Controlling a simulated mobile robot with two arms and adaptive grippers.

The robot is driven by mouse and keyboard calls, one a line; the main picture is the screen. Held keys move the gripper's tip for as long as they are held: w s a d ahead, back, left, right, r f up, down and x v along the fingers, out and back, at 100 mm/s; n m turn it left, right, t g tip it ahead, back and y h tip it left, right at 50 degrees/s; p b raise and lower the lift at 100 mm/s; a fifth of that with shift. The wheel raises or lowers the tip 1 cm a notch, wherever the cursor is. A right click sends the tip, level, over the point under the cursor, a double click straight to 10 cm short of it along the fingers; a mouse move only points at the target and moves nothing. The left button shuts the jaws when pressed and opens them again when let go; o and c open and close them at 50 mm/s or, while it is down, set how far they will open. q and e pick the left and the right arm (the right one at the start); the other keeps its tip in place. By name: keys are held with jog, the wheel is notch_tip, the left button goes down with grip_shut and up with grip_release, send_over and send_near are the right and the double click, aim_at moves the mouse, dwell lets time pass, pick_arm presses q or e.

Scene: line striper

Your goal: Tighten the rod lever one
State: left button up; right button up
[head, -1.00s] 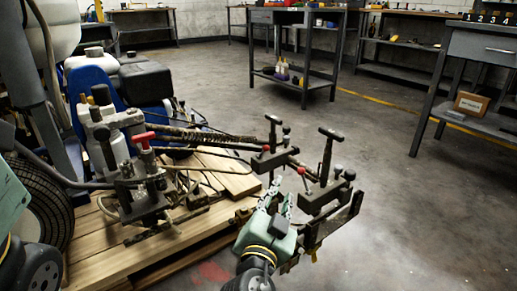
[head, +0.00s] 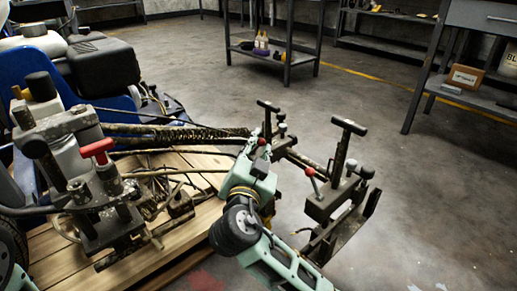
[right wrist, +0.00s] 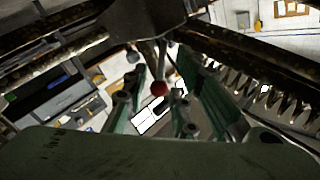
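The line striper (head: 90,130) fills the left of the head view. Its dark rod assembly reaches right and carries T-handled clamps (head: 345,145). One lever with a red ball knob (head: 310,172) stands on the right clamp, apart from my gripper. A second red knob (head: 262,141) shows at my right gripper (head: 258,152), near the left clamp. In the right wrist view, a red knob (right wrist: 159,88) on a thin lever sits between the two green fingers, which are apart. I cannot tell whether they touch it. My left gripper is not in view.
A red T-handle (head: 97,150) stands on the striper at left, above a wooden pallet (head: 205,225). A coiled spring and hoses run behind my right gripper. Shelves and a workbench (head: 480,50) stand at the back. The floor to the right is clear.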

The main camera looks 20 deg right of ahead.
jog(key=shift+x, duration=1.1)
jog(key=shift+c, duration=0.3)
grip_shut()
